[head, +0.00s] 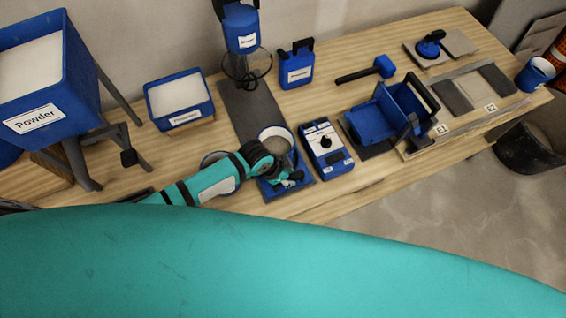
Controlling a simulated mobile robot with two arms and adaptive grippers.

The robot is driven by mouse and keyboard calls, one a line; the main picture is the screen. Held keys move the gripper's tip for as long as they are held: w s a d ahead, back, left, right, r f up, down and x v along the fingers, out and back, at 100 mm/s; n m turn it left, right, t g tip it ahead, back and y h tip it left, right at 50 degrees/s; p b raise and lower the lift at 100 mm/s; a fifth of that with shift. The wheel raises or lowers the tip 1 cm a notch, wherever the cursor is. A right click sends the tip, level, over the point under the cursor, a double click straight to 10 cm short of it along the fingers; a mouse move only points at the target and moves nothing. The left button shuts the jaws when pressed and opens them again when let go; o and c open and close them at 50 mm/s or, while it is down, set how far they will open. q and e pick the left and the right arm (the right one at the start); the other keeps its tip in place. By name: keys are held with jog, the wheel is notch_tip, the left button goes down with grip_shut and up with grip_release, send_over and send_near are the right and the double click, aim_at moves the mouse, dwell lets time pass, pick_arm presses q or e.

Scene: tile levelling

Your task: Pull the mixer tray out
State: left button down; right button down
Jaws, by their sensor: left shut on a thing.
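The mixer tray (272,195) is a flat blue tray at the front edge of the wooden bench. A blue-rimmed bucket (290,134) with grey inside stands at its back. My left arm comes in from the left, and my left gripper (293,182) is shut at the tray's front part, apparently on its handle; the fingers hide the exact grip. The mixer (241,27), a blue head with a wire whisk, stands behind on a dark base plate (245,106). The whisk is above and behind the bucket. My right gripper is not in view.
A control box (326,148) with a dial stands close right of the tray. Further right are a blue carrier (375,119) and a tile board (465,116). A powder bin (187,100) and hopper (80,80) stand left.

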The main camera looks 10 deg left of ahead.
pick_arm(q)
jog(key=shift+s+d, duration=0.1)
dwell(0.3)
jog(key=c, duration=1.4)
grip_release()
jog(key=shift+c, duration=0.2)
jog(key=shift+v, duration=3.95)
